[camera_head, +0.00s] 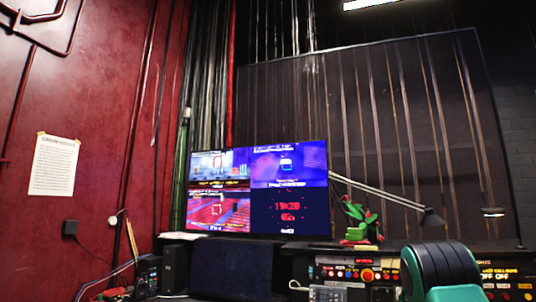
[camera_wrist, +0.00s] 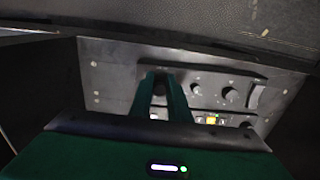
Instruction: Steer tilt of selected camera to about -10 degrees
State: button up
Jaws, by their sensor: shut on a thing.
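In the wrist view, my gripper (camera_wrist: 161,78) has its two green fingers close together on a small dark control, likely a knob (camera_wrist: 160,87), on a grey control panel (camera_wrist: 105,92). The fingers hide most of it, so its shape and setting cannot be told. To the right on the panel are two more dark knobs. In the head view, a monitor (camera_head: 258,190) shows four pictures, with red digits in the lower right one. Its tilt values are too small to read. The green and black end of my arm is at the lower right; the fingertips are hidden there.
A console with lit buttons (camera_head: 367,274) runs along the bottom right of the head view. A desk lamp (camera_head: 431,217) and a green and red plant-like object (camera_head: 358,222) stand above it. A dark overhang (camera_wrist: 200,22) lies close above the panel in the wrist view.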

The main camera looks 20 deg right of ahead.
jog(key=shift+w+d, duration=0.25)
jog(key=shift+w, duration=0.1)
dwell(0.9)
jog(key=shift+w+d+r, duration=0.1)
jog(key=shift+w+d, duration=0.1)
jog(key=shift+w, duration=0.25)
dwell(0.5)
jog(key=shift+s+a, duration=0.15)
jog(key=shift+s, duration=0.15)
dwell(1.4)
jog(key=o, duration=0.6)
jog(key=shift+c, duration=0.2)
jog(key=shift+r, duration=3.75)
